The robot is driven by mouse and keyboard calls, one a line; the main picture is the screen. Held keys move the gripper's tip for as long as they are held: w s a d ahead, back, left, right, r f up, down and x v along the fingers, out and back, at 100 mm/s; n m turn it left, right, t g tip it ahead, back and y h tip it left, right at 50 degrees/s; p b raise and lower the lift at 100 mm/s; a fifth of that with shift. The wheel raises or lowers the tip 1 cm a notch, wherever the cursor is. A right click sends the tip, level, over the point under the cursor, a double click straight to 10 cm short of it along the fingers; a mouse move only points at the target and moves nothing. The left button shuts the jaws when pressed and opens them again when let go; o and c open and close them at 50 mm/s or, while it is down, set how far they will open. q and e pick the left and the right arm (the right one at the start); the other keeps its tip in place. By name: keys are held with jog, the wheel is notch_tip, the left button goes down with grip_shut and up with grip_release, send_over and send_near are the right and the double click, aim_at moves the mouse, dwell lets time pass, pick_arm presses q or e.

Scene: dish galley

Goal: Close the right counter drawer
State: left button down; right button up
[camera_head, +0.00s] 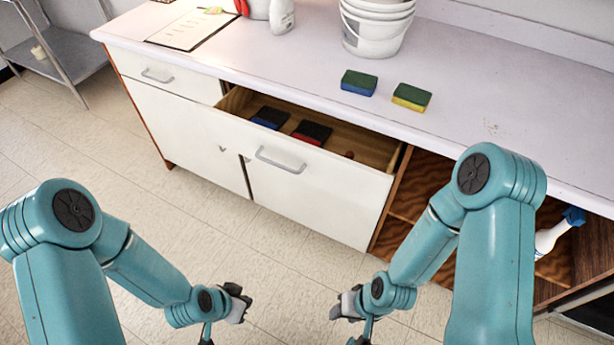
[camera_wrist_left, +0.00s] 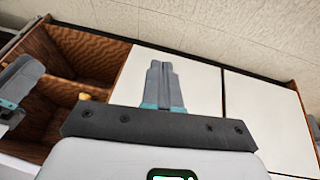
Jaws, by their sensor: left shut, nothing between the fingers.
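The right counter drawer (camera_head: 322,172) is pulled out from under the counter in the head view. Its white front has a grey bar handle (camera_head: 280,160), and its wooden inside shows. A dark-topped blue sponge (camera_head: 270,118), a dark-topped red sponge (camera_head: 312,132) and a small reddish item (camera_head: 348,155) lie in it. My left gripper (camera_head: 237,303) is low in front of the drawer, apart from it. In the left wrist view its fingers (camera_wrist_left: 165,72) are together and empty. My right gripper (camera_head: 345,304) is also low in front, apart from the drawer; its fingers are unclear.
The left drawer (camera_head: 158,75) is shut. On the counter (camera_head: 480,115) stand white buckets (camera_head: 375,30), a green-blue sponge (camera_head: 358,83) and a green-yellow sponge (camera_head: 411,97). Open shelves at right hold a white bottle (camera_head: 548,238). The floor (camera_head: 270,235) in front is clear.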

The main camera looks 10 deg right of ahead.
pick_arm(q)
jog(key=w+m+t+b, duration=0.5)
jog(key=w+m+b, duration=0.3)
jog(key=w, duration=0.3)
jog(key=m+t+h+b, duration=0.65)
jog(key=m+b, duration=0.35)
jog(key=b, duration=1.4)
send_near(317, 172)
jog(key=shift+t, duration=0.35)
jog(key=x, duration=0.2)
jog(key=b+x, duration=0.1)
jog(key=x, duration=0.3)
jog(key=shift+w+d+f, duration=0.25)
jog(key=shift+w+d, duration=0.05)
pick_arm(e)
notch_tip(317, 172, down, 34)
jog(key=w+d, duration=0.1)
jog(key=shift+d+r+m+t, duration=0.15)
jog(key=shift+r+m+t, duration=0.05)
jog(key=shift+m+t, duration=0.1)
jog(key=shift+w, duration=0.15)
